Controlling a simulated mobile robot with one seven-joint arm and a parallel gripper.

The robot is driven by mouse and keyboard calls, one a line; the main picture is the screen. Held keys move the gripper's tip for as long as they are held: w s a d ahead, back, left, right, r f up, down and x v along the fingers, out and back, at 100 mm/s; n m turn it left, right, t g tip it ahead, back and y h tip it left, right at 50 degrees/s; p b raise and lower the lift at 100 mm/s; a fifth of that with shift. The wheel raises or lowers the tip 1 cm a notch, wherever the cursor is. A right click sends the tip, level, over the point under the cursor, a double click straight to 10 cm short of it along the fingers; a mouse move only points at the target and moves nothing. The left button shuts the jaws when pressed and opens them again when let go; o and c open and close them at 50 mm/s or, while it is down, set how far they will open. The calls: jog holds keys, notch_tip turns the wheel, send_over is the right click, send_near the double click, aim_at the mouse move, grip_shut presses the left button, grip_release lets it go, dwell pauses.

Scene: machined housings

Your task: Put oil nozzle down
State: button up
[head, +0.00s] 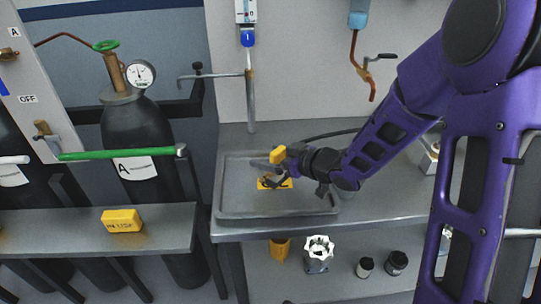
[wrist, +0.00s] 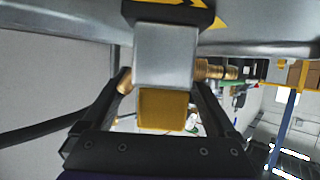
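The oil nozzle (head: 264,160) has a yellow end and shows small at my gripper (head: 272,166) in the head view. In the wrist view the nozzle (wrist: 165,60) is a grey metal block with a yellow end and brass fittings at its sides. It lies between the two fingers of my gripper (wrist: 163,90), which appear shut on it. It is over the grey tray (head: 236,205), by a yellow-and-black label (head: 274,184). I cannot tell whether it touches the tray.
The tray sits on a grey bench (head: 375,212). A yellow box (head: 122,221) lies on the left shelf. A white-topped housing (head: 318,252) stands on the lower shelf.

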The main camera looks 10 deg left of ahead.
jog(key=shift+r, duration=0.3)
jog(key=p+v, duration=0.3)
jog(key=v, duration=0.9)
jog(key=shift+f, duration=0.2)
